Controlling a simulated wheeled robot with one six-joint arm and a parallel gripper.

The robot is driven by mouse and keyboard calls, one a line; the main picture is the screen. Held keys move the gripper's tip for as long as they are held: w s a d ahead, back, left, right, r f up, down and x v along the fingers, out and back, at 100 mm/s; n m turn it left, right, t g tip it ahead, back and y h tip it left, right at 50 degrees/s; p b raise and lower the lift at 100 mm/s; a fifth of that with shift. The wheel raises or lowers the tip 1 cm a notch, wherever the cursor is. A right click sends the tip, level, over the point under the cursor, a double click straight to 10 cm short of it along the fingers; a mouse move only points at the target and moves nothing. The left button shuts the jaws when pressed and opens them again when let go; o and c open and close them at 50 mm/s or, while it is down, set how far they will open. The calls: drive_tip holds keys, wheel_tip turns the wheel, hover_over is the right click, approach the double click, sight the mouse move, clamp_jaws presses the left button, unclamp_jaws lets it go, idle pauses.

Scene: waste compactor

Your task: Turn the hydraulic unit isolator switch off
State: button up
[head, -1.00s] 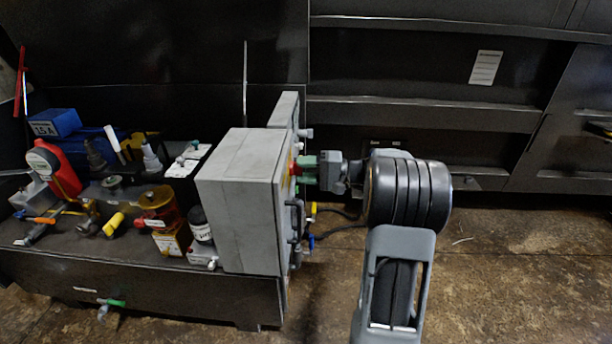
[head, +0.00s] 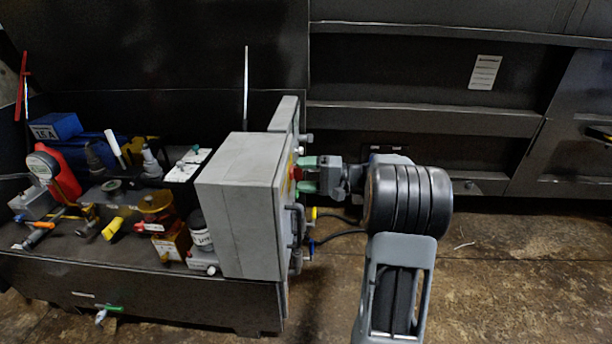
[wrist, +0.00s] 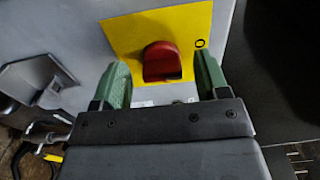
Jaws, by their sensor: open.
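The isolator switch is a red rotary knob (wrist: 161,62) on a yellow plate (wrist: 120,36) on the face of a grey cabinet. A black "0" mark shows on the plate to the right of the knob. In the head view the knob (head: 296,173) is a small red patch at the cabinet's right side. My gripper (wrist: 164,75) has green fingers, open, one on each side of the knob, with gaps visible between them and it. My gripper (head: 308,174) also shows in the head view, level with the knob. The knob's lower end is close to my gripper's body.
The grey cabinet (head: 238,200) stands at the right end of a dark bench (head: 140,290) crowded with tools, valves and containers. A handle (head: 300,222) and hoses stick out below the switch.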

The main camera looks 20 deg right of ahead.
drive_tip(key=shift+d, duration=0.1)
drive_tip(key=p+v, duration=0.3)
drive_tip(key=v, duration=1)
drive_tip(key=shift+s+d, duration=0.25)
drive_tip(key=shift+s, duration=0.05)
drive_tip(key=s+a+r+n+g+h+p, duration=0.1)
drive_tip(key=s+a+r+g+h+p, duration=0.25)
drive_tip(key=a+r+p, duration=0.45)
drive_tip(key=s+a+r+n+g+h+p, duration=0.1)
drive_tip(key=s+a+r+g+h+p, duration=0.2)
drive_tip(key=a+r+p, duration=0.5)
drive_tip(key=s+a+r+n+h+p, duration=0.2)
drive_tip(key=s+a+r+h+p, duration=0.1)
drive_tip(key=p, duration=0.4)
drive_tip(key=s+a+r+n+t+h+p, duration=0.1)
drive_tip(key=s+a+r+n+h+p, duration=0.1)
drive_tip(key=s+a+r+h+p, duration=0.2)
wheel_tip(320, 180, up, 3)
drive_tip(key=s+h+p, duration=0.1)
drive_tip(key=h+p, duration=0.1)
drive_tip(key=p, duration=0.2)
